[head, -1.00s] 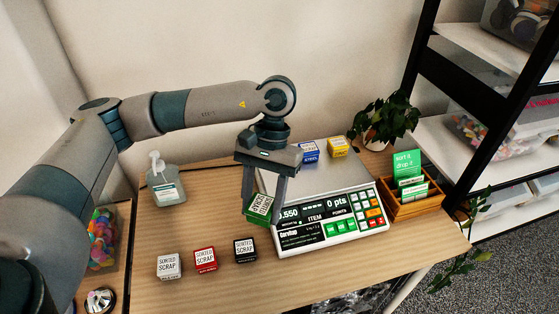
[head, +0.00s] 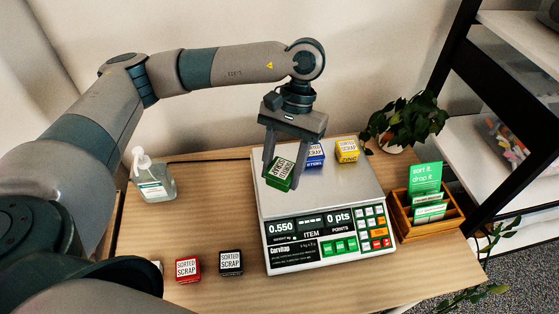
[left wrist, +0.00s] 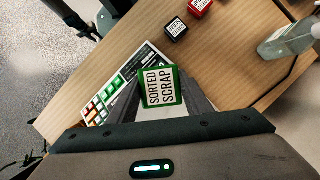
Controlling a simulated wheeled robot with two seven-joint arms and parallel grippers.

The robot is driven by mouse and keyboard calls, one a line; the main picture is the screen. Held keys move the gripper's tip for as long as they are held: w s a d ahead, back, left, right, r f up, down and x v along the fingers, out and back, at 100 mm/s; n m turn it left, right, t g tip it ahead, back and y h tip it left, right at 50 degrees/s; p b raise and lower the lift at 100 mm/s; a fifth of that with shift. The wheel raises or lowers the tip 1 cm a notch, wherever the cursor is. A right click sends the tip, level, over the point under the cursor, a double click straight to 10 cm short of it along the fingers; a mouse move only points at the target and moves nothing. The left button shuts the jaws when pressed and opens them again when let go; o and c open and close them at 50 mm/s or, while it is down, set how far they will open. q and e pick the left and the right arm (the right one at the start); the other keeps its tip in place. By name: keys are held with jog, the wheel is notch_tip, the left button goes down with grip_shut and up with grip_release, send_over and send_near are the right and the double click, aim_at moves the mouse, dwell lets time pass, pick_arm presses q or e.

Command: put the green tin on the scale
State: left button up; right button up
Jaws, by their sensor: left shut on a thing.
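The green tin (head: 279,174) is a small box with a white "sorted scrap" label. My left gripper (head: 283,176) is shut on it and holds it tilted over the left part of the scale's plate. The tin also shows in the left wrist view (left wrist: 160,88) between the fingers. The scale (head: 350,196) has a grey metal plate and a front panel reading 0.550. Whether the tin touches the plate is hard to tell. A blue tin (head: 315,154) and a yellow tin (head: 347,150) stand at the back of the plate. My right gripper is not in view.
A red tin (head: 187,267) and a black tin (head: 231,262) stand on the table (head: 215,215) left of the scale. A sanitizer bottle (head: 154,178) stands at the back left. A wooden card box (head: 427,214) and a plant (head: 405,122) are at the right. The plate's front right is clear.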

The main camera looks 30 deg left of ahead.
pick_arm(q)
jog(key=shift+s, duration=0.1)
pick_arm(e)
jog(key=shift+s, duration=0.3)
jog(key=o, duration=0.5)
pick_arm(q)
jog(key=shift+d, duration=0.1)
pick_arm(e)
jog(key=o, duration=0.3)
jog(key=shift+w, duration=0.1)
pick_arm(q)
jog(key=shift+w+d+f+n+h, duration=0.2)
jog(key=shift+w+d+n+h, duration=0.15)
jog(key=shift+n, duration=0.35)
jog(key=n, duration=0.1)
jog(key=w+d+n+h, duration=0.1)
jog(key=n, duration=0.1)
jog(key=w+d+n, duration=0.1)
jog(key=shift+f+h, duration=0.25)
jog(key=shift+f, duration=0.05)
jog(key=w+d+n+t+h+p, duration=0.1)
jog(key=w+n+t, duration=0.6)
jog(key=n, duration=1.3)
jog(key=shift+w+r, duration=0.15)
jog(key=shift+r, duration=0.05)
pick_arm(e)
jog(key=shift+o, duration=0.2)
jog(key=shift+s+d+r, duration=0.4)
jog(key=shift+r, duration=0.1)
